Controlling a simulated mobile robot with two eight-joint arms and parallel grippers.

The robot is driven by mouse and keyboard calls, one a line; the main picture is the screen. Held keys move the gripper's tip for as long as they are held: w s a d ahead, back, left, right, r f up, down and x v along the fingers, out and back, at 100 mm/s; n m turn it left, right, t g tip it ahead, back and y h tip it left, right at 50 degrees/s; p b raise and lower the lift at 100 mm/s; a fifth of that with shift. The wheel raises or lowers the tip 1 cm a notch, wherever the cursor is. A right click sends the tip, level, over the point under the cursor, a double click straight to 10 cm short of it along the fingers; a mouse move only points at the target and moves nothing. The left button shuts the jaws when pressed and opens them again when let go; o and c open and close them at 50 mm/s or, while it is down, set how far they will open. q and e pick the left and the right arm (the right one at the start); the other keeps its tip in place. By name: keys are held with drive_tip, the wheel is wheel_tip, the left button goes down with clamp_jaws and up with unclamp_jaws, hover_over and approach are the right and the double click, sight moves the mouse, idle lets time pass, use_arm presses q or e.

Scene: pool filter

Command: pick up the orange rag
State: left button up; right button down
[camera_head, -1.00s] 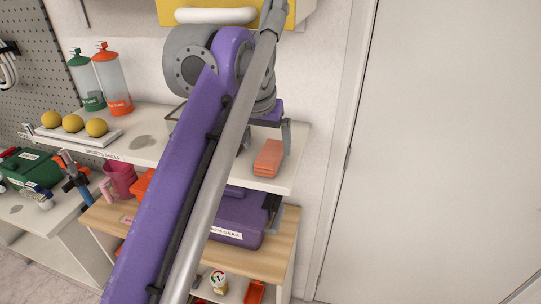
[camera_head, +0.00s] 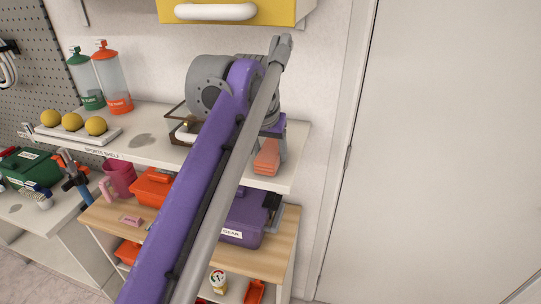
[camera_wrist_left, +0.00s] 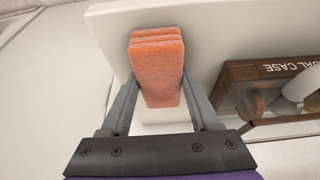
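The orange rag (camera_head: 266,158), a folded stack, lies on the white sports shelf near its right end. In the left wrist view the orange rag (camera_wrist_left: 158,65) stands between the two fingers of my left gripper (camera_wrist_left: 160,85). The fingers are spread, one on each side of the rag; whether they touch it I cannot tell. In the head view my left gripper (camera_head: 270,150) is over the rag and hides part of it. My right gripper is not in view.
A brown wooden case (camera_wrist_left: 240,75) stands beside the rag on the shelf. Yellow balls (camera_head: 73,123) on a tray and two bottles (camera_head: 113,80) are farther left. A yellow cabinet (camera_head: 230,12) hangs above. A purple box (camera_head: 244,215) sits on the lower shelf.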

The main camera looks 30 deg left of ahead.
sight(271, 149)
use_arm(q)
drive_tip(key=c, duration=0.7)
drive_tip(key=shift+r, duration=0.5)
drive_tip(key=v, duration=0.2)
drive_tip(key=shift+r, duration=0.4)
drive_tip(key=s+d, duration=0.1)
drive_tip(key=s, duration=0.4)
drive_tip(key=s+d, duration=0.1)
drive_tip(key=s, duration=0.5)
drive_tip(key=s+d+b, duration=0.1)
drive_tip(key=s+d, duration=0.1)
drive_tip(key=s, duration=0.3)
drive_tip(key=shift+s+f, duration=0.1)
drive_tip(key=shift+s, duration=0.3)
